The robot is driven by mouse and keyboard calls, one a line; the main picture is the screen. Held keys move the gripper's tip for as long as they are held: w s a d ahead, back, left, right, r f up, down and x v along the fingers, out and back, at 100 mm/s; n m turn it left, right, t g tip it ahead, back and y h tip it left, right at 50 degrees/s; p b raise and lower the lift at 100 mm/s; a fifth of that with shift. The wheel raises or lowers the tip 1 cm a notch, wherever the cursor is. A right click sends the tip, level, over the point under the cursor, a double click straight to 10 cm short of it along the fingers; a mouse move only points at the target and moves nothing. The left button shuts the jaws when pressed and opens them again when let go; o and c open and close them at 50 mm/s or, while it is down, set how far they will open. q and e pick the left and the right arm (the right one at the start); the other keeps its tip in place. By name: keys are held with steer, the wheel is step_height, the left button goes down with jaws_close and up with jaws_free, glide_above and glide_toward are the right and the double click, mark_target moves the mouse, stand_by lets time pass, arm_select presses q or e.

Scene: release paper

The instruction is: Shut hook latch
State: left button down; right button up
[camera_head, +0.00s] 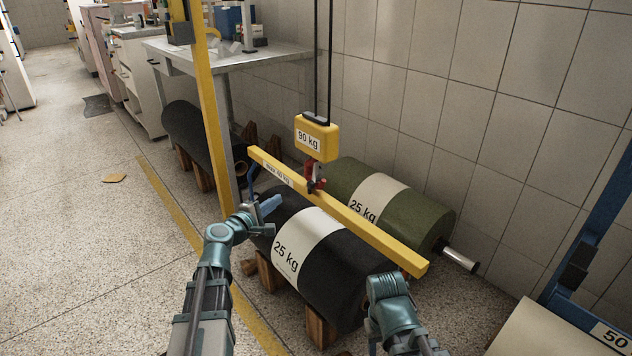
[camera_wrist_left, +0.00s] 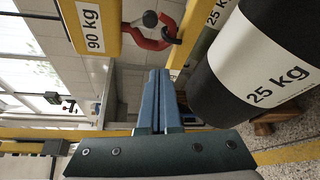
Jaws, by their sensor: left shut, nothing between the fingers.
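A red hook (camera_head: 315,178) hangs under a yellow hoist block (camera_head: 316,138) marked 90 kg, at the middle of a yellow lifting beam (camera_head: 340,207). I cannot tell for sure whether the hook's latch is open. My left gripper (camera_head: 270,204) is shut and empty, left of and below the hook, apart from it. Its blue fingers (camera_wrist_left: 158,80) lie together. Only my right arm shows; its gripper is hidden.
A black roll (camera_head: 335,262) and a green roll (camera_head: 412,207), both labelled 25 kg, lie below the beam. A blue hook (camera_head: 251,182) is at the beam's left end. A yellow post (camera_head: 207,90) stands left of it. The tiled wall is behind; open floor lies left.

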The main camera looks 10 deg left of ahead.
arm_select(q)
steer(key=a+r+b+x, duration=0.1)
steer(key=x, duration=0.9)
steer(key=shift+n, duration=0.3)
steer(key=shift+s+d+r+p, duration=0.15)
steer(key=shift+s+d, duration=0.15)
steer(key=shift+d, duration=0.3)
steer(key=shift+s+d+r+p, duration=0.15)
steer(key=shift+s+d+p, duration=0.1)
steer(key=shift+d, duration=0.35)
steer(key=shift+s+d+r+p, duration=0.1)
steer(key=shift+s+d+r, duration=0.15)
steer(key=shift+d, duration=0.35)
steer(key=shift+s+d+r+n+p, duration=0.1)
steer(key=shift+n+p, duration=0.2)
steer(key=shift+p, duration=0.2)
